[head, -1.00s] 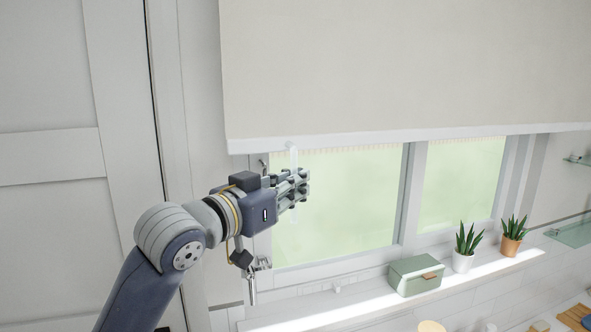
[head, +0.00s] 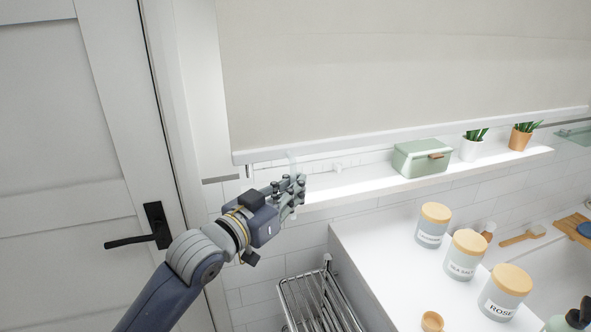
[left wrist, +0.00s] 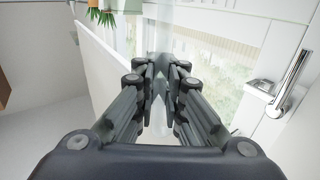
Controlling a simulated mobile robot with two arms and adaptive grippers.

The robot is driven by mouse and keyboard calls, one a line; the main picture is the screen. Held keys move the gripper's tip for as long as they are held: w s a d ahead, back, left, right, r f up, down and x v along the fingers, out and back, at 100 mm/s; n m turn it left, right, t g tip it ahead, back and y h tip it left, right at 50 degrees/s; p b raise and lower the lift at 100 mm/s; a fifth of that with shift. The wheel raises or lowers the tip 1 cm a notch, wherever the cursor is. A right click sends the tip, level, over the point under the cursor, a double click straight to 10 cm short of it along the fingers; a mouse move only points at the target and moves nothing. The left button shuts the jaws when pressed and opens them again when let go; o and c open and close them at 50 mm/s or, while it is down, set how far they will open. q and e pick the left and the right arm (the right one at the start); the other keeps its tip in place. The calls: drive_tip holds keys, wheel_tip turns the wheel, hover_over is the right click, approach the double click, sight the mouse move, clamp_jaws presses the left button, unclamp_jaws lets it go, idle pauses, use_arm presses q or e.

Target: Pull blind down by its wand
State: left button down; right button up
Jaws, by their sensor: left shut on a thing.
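The beige blind (head: 400,70) covers most of the upper head view. Its pale bottom bar (head: 420,134) hangs near the level of the window sill and covers the window in that view. A short, translucent wand (head: 293,160) hangs from the bar near its left end. My left gripper (head: 299,190) is just below the bar, shut on the wand. My right gripper is not in view.
The sill (head: 370,182) holds a green box (head: 420,158) and two potted plants. Below stand several labelled jars (head: 466,255) on a white ledge and a metal rack (head: 318,300). A door with a black handle (head: 140,240) is at left. A window handle (left wrist: 290,85) shows in the wrist view.

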sight(294, 220)
use_arm(q)
drive_tip(key=shift+f+b, duration=0.4)
drive_tip(key=shift+f, duration=1.3)
drive_tip(key=c, duration=1.9)
unclamp_jaws()
drive_tip(key=shift+o, duration=1.1)
drive_tip(key=shift+s+a+r, duration=0.1)
drive_tip(key=shift+s+a, duration=0.05)
drive_tip(key=v, duration=1.2)
drive_tip(key=shift+a, duration=0.15)
